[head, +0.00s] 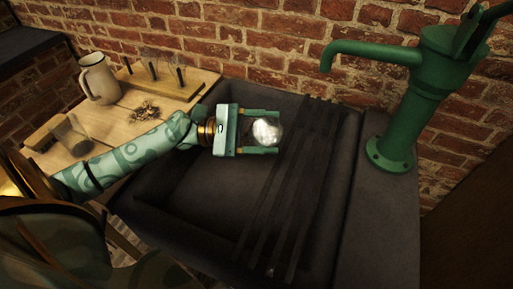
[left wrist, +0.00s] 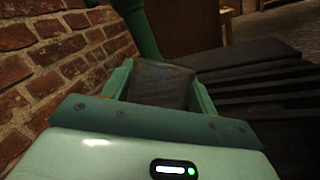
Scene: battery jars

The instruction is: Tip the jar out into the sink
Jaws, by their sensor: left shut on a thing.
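My left gripper (head: 263,131) reaches in from the left over the dark stone sink (head: 205,185). It is shut on a clear glass jar (head: 268,131), one finger on each side. The jar shows a bright white glint and a rounded outline. I cannot tell how far it is tilted or what is in it. In the left wrist view the jar (left wrist: 160,84) looks dark grey and see-through between the two green fingers. My right gripper is not in view.
Dark slats (head: 290,190) lie across the sink's right part. A green hand pump (head: 405,100) stands on the right ledge, its spout reaching left. On the wooden table (head: 175,93) at left are a cream jug (head: 98,79), another glass jar (head: 70,134) and a rack of thin upright pieces (head: 155,72).

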